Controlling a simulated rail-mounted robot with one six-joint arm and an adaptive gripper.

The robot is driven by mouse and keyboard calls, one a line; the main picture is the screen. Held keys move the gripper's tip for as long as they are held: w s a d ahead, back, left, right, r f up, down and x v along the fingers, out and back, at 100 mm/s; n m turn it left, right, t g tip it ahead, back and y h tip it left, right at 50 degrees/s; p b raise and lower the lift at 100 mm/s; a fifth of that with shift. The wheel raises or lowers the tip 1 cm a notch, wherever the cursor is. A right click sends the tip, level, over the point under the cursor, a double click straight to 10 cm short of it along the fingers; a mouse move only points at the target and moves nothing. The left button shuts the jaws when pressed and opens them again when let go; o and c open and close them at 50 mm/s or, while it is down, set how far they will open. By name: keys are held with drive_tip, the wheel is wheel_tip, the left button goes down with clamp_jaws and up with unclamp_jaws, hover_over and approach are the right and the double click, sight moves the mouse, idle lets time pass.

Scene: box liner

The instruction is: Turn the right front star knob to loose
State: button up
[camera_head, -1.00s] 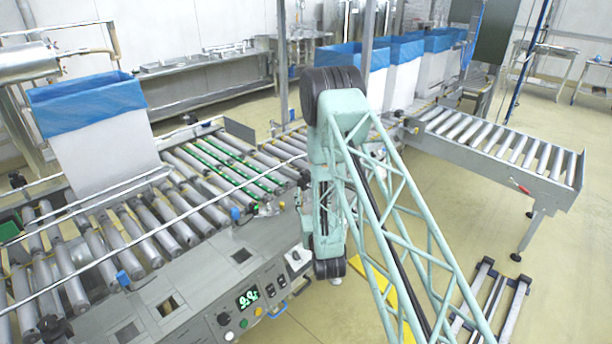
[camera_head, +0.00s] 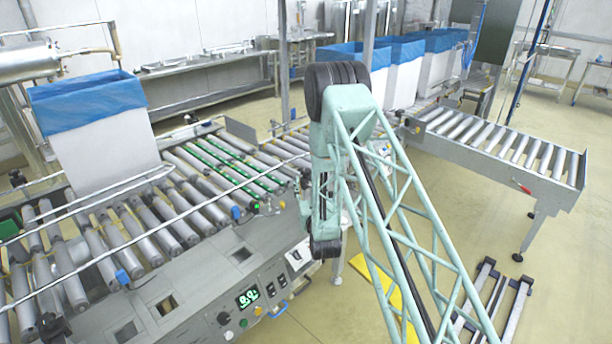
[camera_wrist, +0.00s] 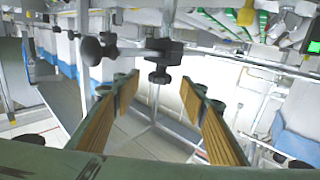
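In the wrist view, a black knob (camera_wrist: 160,76) hangs below a black clamp (camera_wrist: 164,47) on a metal rail. Another black knob (camera_wrist: 92,50) sits to its left on the same rail. I cannot tell for sure which is the right front star knob. My gripper (camera_wrist: 158,88) is open, with its two ribbed, tan-padded fingers apart and nothing between the pads. The hanging knob appears between and just beyond the fingertips, apparently untouched. In the head view, my arm mostly hides the gripper and the knobs.
A roller conveyor (camera_head: 150,225) with a control panel (camera_head: 250,300) lies left of my arm. A white box with a blue liner (camera_head: 95,140) stands on it. Another roller conveyor (camera_head: 500,145) is at right. Open floor (camera_head: 570,260) lies at the front right.

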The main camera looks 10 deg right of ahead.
sight(307, 176)
drive_tip(key=shift+w+d+b, duration=0.15)
drive_tip(key=shift+w+b, duration=0.4)
drive_tip(key=shift+w, duration=2.95)
drive_tip(key=c, duration=0.9)
